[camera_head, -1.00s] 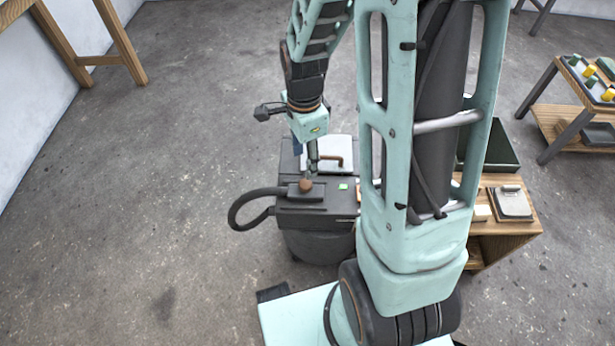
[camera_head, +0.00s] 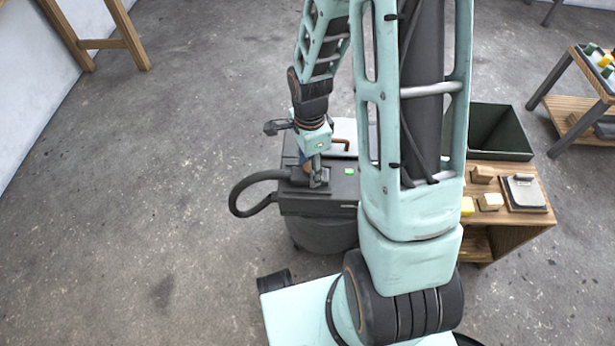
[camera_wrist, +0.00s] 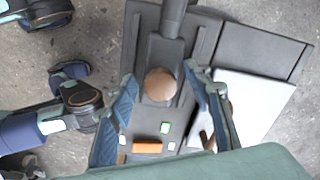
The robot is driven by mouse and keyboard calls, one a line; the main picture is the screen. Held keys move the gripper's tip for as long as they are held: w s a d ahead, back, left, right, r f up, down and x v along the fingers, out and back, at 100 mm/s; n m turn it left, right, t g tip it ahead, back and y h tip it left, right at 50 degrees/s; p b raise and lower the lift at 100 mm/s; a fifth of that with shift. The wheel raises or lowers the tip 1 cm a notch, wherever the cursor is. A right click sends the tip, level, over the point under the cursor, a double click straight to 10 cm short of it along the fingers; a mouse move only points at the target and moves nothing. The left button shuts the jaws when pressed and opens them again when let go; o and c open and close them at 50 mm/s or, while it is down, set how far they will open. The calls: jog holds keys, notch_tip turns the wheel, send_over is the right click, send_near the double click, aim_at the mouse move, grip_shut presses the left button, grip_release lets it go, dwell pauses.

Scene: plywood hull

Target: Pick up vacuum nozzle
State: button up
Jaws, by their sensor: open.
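The vacuum nozzle (camera_head: 299,175) is a dark grey block lying on top of the dark vacuum (camera_head: 320,208), joined to a black curved hose (camera_head: 236,193). In the wrist view the nozzle (camera_wrist: 158,50) has a round brown knob (camera_wrist: 160,85) at its near end and the hose at its far end. My gripper (camera_head: 315,180) points down at the nozzle. In the wrist view my gripper (camera_wrist: 160,76) is open, with one finger on each side of the knob and nothing held. Whether the fingers touch it, I cannot tell. My gripper partly hides the nozzle in the head view.
A white panel with a brown handle (camera_head: 341,143) lies behind the nozzle on the vacuum. To the right, a wooden table (camera_head: 525,180) holds a dark green bin (camera_head: 500,132), small blocks and a clipboard-like item.

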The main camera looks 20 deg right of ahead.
grip_shut()
dwell(0.3)
jog(key=shift+r, duration=0.2)
